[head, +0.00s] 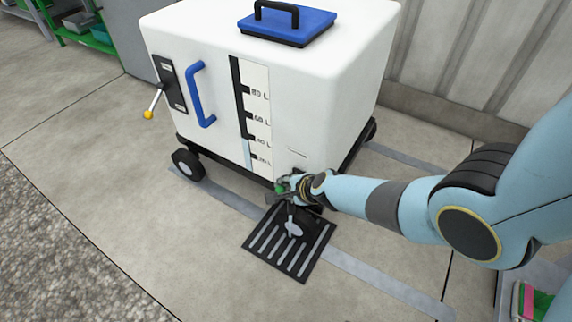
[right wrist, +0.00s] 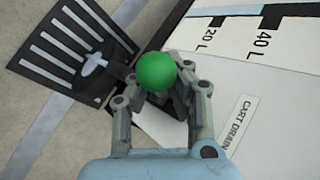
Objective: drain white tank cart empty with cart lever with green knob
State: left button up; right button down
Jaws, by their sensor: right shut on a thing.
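The white tank cart (head: 205,45) stands on the floor. Its gauge (head: 248,152) shows a light blue column to about the 40 L mark, dark above. The gauge also shows at the top of the right wrist view (right wrist: 228,21). My right gripper (head: 284,187) is at the cart's lower front corner, its fingers closed around the green knob (right wrist: 156,71) of the cart lever. The fingers hide most of the lever. A "CART DRAIN" label (right wrist: 238,122) is beside them.
The slotted black floor grate (head: 262,243) lies below the cart's corner. A blue handle (head: 197,95) and a yellow-knobbed lever (head: 150,113) are on the cart's left part. A blue lid (head: 288,27) is on top. The floor at front left is clear.

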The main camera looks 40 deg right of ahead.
aim_at(288, 189)
jog(key=shift+s+f, duration=0.25)
jog(key=shift+s, duration=0.1)
jog(key=c, duration=1.3)
grip_release()
jog(key=shift+r, duration=0.1)
jog(key=shift+w, duration=0.15)
jog(key=shift+r, duration=0.1)
jog(key=shift+r, duration=0.1)
jog(key=shift+s+r, duration=0.35)
jog(key=shift+s, duration=0.1)
jog(key=shift+v, duration=0.95)
jog(key=s, duration=1.2)
jog(key=shift+d+f, duration=0.1)
jog(key=shift+d, duration=0.1)
